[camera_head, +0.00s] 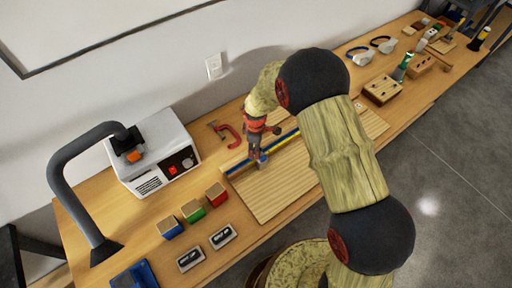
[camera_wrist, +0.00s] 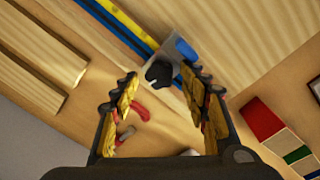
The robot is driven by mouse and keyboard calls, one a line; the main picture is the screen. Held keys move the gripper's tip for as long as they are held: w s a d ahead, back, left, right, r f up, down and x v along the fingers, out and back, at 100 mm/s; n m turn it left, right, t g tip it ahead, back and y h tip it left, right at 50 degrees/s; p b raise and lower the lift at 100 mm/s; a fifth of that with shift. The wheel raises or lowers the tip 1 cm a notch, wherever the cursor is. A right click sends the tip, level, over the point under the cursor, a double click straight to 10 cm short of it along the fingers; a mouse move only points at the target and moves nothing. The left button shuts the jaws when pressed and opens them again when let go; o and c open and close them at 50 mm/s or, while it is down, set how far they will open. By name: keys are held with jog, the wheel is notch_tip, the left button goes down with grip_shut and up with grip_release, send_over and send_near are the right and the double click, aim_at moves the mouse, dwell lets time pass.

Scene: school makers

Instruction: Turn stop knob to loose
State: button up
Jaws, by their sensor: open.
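The black stop knob (camera_wrist: 158,73) sits on a grey and blue stop block (camera_wrist: 180,52) beside a blue and yellow rail in the wrist view. My gripper (camera_wrist: 160,80) is open, with its two yellow-padded fingers on either side of the knob in the picture. I see a gap on both sides; whether the tips are level with the knob in depth is unclear. The blue of the stop block (camera_head: 262,159) shows there; the knob is hidden.
The rail lies on a slatted wooden board (camera_head: 282,188). A red clamp (camera_head: 231,136) lies just left of my gripper. Coloured blocks (camera_head: 193,211) stand front left, near a white machine (camera_head: 155,150) with a grey hose. Goggles and wooden blocks are far right.

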aim_at(259, 161)
jog(key=shift+s+r, duration=0.15)
jog(key=shift+r, duration=1.85)
jog(key=shift+s+r, duration=0.15)
jog(key=shift+r, duration=1.8)
jog(key=shift+s+m, duration=0.1)
jog(key=shift+m, duration=0.4)
jog(key=s+d+r+m+t+b, duration=0.1)
jog(key=s+d+r+m+b, duration=0.1)
jog(key=s+d+r+m, duration=0.3)
jog(key=s+d+r+m+t+b, duration=0.2)
jog(key=s+d+r, duration=0.4)
jog(key=s+r, duration=0.4)
jog(key=s+d+r+m+t+b, duration=0.1)
jog(key=s+d+r+m+b, duration=0.3)
jog(key=s, duration=0.7)
notch_tip(259, 161, up, 4)
jog(key=d+m, duration=0.2)
jog(key=m, duration=0.1)
jog(key=shift+s+r+m+t, duration=0.2)
jog(key=shift+s+m+t, duration=0.1)
jog(key=shift+s+t, duration=0.1)
